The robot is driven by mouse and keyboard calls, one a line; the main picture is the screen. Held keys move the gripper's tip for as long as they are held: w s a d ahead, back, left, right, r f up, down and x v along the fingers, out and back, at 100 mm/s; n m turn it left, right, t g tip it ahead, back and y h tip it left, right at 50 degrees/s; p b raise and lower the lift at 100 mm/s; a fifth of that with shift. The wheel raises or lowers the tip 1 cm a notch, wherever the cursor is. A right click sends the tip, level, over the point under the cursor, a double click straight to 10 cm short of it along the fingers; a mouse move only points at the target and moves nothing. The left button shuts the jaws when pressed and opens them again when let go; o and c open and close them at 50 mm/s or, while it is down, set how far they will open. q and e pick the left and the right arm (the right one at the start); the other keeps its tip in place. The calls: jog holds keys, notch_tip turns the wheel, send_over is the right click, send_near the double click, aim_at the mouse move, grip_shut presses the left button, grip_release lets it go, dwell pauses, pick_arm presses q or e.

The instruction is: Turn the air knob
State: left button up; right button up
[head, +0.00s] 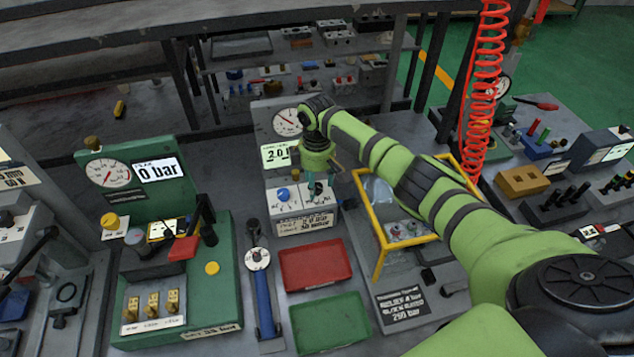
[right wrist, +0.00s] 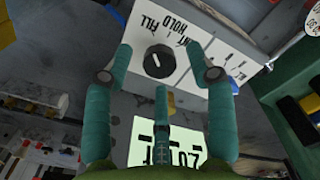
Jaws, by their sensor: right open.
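A black round knob (right wrist: 158,61) with a pale pointer line sits on a white panel (right wrist: 185,25) marked FILL and HOLD in the right wrist view. I take it as the air knob. My right gripper (head: 316,190) is over the right part of that front. In the wrist view its teal fingers (right wrist: 158,58) are open, one on each side of the knob, with gaps showing. My left gripper is not in view.
A blue knob (head: 283,194) is on the same front, left of my gripper. A gauge (head: 287,121) and a display (head: 279,155) rise behind. A red tray (head: 315,265) and green tray (head: 328,322) lie in front. A yellow frame (head: 378,265) stands close on the right.

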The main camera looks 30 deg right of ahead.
aim_at(317, 186)
notch_tip(317, 186, up, 11)
jog(key=shift+r, duration=0.15)
dwell(0.6)
